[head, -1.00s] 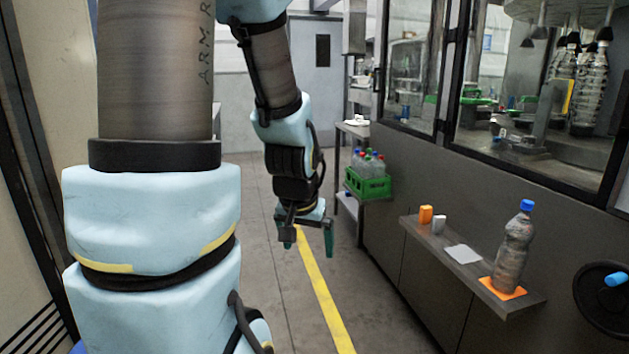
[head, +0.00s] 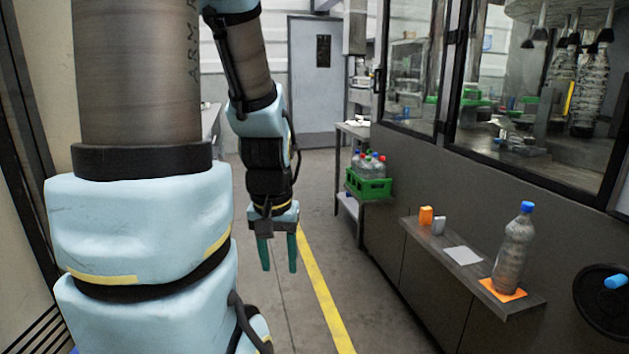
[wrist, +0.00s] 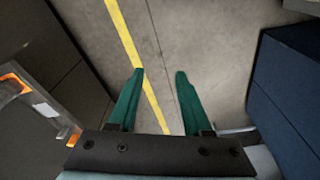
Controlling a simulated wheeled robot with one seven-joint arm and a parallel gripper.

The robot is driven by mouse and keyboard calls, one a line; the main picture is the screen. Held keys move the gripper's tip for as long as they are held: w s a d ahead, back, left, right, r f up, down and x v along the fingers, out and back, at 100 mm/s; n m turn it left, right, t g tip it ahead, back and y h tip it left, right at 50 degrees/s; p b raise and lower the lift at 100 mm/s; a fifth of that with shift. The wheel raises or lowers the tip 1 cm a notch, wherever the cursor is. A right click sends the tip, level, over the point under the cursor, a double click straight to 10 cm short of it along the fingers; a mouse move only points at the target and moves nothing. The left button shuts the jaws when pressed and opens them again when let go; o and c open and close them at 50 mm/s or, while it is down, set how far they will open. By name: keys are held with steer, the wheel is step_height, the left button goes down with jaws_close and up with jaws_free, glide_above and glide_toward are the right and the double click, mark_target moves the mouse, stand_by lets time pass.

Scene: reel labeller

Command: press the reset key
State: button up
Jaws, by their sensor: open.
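No key that I can make out as the reset key shows in either view. My gripper (head: 277,252) hangs over the aisle floor in the head view, fingers pointing down, well to the left of the machine's side shelf. In the wrist view my gripper (wrist: 160,75) shows two green fingers spread apart with only floor between them. It is open and empty and touches nothing.
A shelf (head: 460,271) on the machine's side carries a bottle (head: 512,250), a white card (head: 463,255), an orange block (head: 426,215) and a grey one. A green crate (head: 369,187) of bottles stands further back. A yellow line (head: 325,292) crosses clear floor.

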jaws_close()
stand_by(1.1)
